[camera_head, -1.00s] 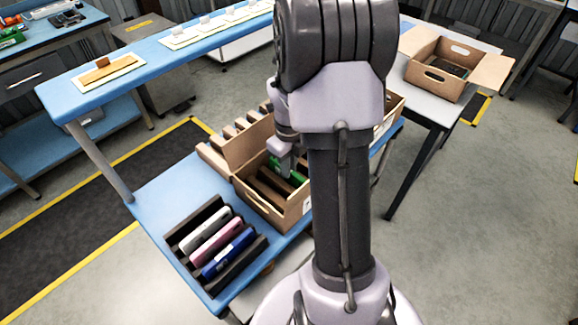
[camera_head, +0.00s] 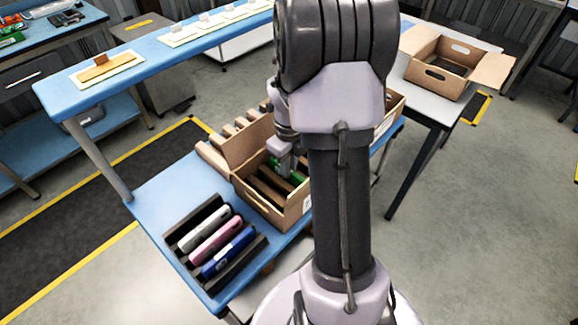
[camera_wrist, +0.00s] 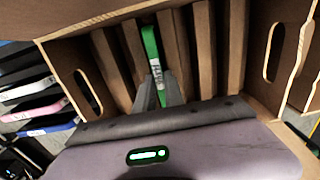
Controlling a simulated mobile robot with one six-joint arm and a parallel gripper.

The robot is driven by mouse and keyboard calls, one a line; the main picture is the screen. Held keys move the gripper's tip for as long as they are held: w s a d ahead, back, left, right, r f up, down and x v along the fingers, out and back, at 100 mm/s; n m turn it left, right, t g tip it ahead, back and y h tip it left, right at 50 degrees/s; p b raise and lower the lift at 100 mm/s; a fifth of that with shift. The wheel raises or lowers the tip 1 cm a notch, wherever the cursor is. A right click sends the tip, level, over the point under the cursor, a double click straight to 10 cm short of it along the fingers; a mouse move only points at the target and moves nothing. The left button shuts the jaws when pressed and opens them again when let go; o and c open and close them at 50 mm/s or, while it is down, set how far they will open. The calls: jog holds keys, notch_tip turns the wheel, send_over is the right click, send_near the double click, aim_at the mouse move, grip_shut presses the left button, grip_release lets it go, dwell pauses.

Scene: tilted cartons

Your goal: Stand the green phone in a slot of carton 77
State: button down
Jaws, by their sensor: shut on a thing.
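The green phone (camera_wrist: 151,52) is upright between brown dividers inside an open cardboard carton (camera_wrist: 65,68). In the head view a bit of the green phone (camera_head: 273,163) shows inside the carton (camera_head: 272,207), just below my gripper (camera_head: 286,166). In the wrist view my gripper (camera_wrist: 160,88) is shut on the near end of the phone, with its fingers down in the carton. The phone's lower edge is hidden, so I cannot tell whether it touches the carton floor. No carton number is readable.
A dark rack (camera_head: 178,238) holding white, pink and blue phones stands left of the carton on the blue table (camera_head: 158,198). Another open carton (camera_head: 436,82) sits on a grey table at right. My arm hides what is behind it.

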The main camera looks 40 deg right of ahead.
jog(key=c, duration=1.3)
grip_release()
jog(key=shift+c, duration=0.2)
jog(key=shift+r, duration=0.1)
notch_tip(320, 180, up, 17)
jog(key=p, duration=0.6)
jog(key=shift+p, duration=0.4)
jog(key=shift+r, duration=0.1)
notch_tip(320, 180, up, 7)
jog(key=p, duration=0.5)
